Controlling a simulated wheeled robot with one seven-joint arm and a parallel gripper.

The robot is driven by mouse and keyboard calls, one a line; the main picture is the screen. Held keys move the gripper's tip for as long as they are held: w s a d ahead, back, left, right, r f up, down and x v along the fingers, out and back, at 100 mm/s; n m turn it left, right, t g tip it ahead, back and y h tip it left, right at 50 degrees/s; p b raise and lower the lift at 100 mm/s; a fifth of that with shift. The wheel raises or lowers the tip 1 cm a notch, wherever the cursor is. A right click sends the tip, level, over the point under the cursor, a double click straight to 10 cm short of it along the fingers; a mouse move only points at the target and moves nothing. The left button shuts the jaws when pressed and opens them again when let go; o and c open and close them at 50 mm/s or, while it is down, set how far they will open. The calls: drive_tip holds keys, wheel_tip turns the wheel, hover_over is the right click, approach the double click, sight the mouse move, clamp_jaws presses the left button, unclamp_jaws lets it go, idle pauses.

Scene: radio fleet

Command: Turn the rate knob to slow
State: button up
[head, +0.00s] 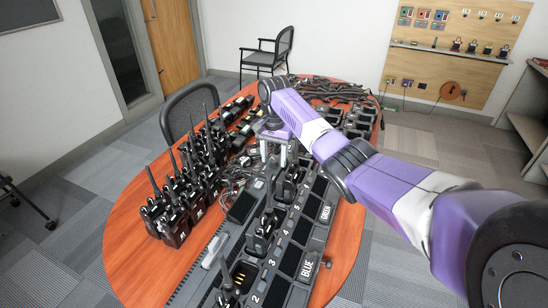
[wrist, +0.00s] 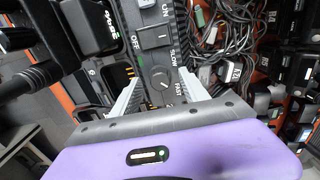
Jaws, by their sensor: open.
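In the wrist view, the rate knob (wrist: 159,78) is a round dark dial on a narrow dark panel (wrist: 150,15), with SLOW printed beside its upper side and FAST beside its lower side. A light mark on the dial slants toward its lower right, nearer FAST, but it is small. My gripper (wrist: 157,84) is open, with one pale finger on each side of the panel near the knob; whether they touch it I cannot tell. In the head view, my gripper (head: 274,151) points down over the charger rack (head: 240,255), and the knob is hidden there.
In the wrist view, an ON/OFF rocker switch (wrist: 152,37) sits just above the knob. Loose cables (wrist: 215,45) lie to the right. In the head view, several upright radios (head: 175,205) crowd the left of the round wooden table (head: 130,255). Bare tabletop shows at its front left.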

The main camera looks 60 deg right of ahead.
drive_tip(key=shift+c, duration=0.2)
clamp_jaws()
